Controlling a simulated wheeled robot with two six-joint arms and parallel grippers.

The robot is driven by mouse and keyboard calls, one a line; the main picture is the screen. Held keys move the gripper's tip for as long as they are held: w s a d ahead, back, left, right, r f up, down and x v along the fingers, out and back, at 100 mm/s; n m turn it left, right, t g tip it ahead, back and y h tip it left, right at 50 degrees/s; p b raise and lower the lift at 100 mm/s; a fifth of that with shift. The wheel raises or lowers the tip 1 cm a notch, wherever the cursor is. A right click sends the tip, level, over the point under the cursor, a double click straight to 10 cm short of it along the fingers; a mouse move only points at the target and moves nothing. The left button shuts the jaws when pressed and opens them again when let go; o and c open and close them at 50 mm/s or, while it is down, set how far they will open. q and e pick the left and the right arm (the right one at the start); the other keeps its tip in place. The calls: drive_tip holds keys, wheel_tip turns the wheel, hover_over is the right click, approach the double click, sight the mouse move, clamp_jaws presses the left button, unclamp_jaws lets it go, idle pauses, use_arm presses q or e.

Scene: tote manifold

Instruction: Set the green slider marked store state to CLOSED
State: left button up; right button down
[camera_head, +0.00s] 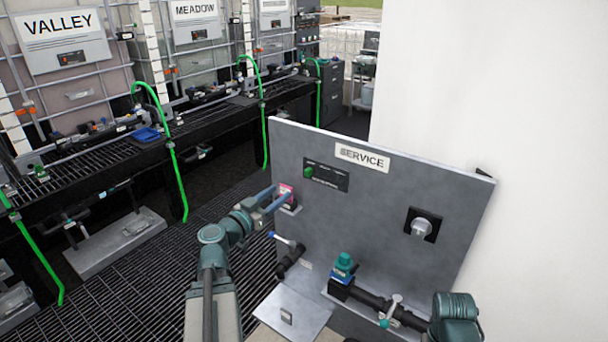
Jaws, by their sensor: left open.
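The green slider (308,172) is a small green knob at the left end of a black plate (333,179) on the grey SERVICE panel (390,185). The plate's markings are too small to read. My left gripper (280,194) is open, below and left of the slider and apart from it. Its fingertips are by a small pink-red object (287,189) at the panel's left side; I cannot tell whether they touch it. A teal part of my right arm shows at the lower right, but no right gripper is visible.
A blue-handled valve (286,240), a teal-topped fitting (345,263) and a black pipe (375,302) stand low before the panel. A round grey knob (421,227) sits at the panel's right. A white wall (540,120) is beyond. Green hoses and racks stand left.

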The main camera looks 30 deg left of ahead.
sight(306, 172)
use_arm(q)
drive_tip(key=w, duration=0.8)
drive_tip(key=w+d, duration=0.1)
drive_tip(key=w, duration=0.4)
clamp_jaws()
idle(1.1)
